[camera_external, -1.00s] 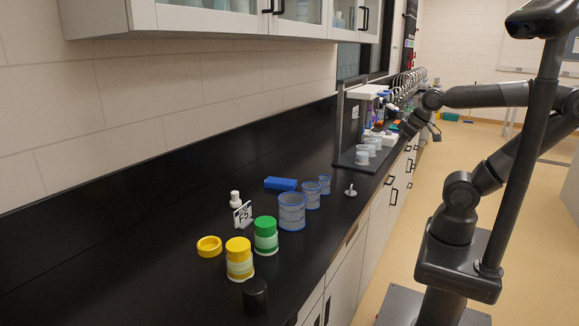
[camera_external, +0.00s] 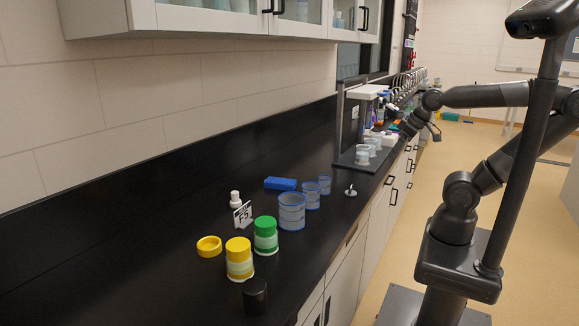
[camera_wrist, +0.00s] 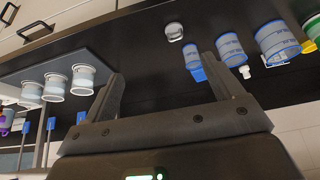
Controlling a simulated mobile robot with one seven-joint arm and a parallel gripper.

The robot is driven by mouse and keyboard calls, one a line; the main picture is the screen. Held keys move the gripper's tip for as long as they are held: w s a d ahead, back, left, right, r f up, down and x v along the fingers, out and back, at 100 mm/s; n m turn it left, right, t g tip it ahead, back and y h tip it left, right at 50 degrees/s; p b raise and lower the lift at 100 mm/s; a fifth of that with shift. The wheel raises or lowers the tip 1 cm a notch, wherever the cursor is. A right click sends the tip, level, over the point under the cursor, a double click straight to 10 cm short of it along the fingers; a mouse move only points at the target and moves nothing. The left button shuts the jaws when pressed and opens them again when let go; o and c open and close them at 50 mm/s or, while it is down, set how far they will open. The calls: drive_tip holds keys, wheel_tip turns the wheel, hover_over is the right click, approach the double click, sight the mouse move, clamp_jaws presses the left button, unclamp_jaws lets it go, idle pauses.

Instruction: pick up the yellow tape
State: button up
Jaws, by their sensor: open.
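The yellow tape (camera_external: 209,246) is a short yellow ring lying flat on the black counter (camera_external: 130,270), at the near left in the external view. The tape does not show in the wrist view. My gripper (camera_wrist: 162,82) is open, with nothing between its fingers. In the external view, the end of my arm is far along the counter, near the tray of cups and well away from the tape; its fingers are too small to make out there.
Cups (camera_wrist: 83,79) stand on a tray. Counter left of the tape is clear.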

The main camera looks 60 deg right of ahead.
drive_tip(key=shift+w, duration=0.1)
drive_tip(key=w+a+r+n, duration=0.45)
drive_tip(key=w+a, duration=0.35)
drive_tip(key=w, duration=0.5)
drive_tip(key=n+g+y, duration=0.3)
drive_tip(key=n+y, duration=0.3)
drive_tip(key=n, duration=0.3)
hover_over(212, 239)
drive_tip(key=s+d, duration=0.4)
drive_tip(key=d, duration=0.1)
wheel_tip(212, 239, down, 14)
drive_tip(key=x, duration=1.1)
drive_tip(key=shift+w+a, duration=0.1)
drive_tip(key=shift+a, duration=0.4)
drive_tip(key=c, duration=1.1)
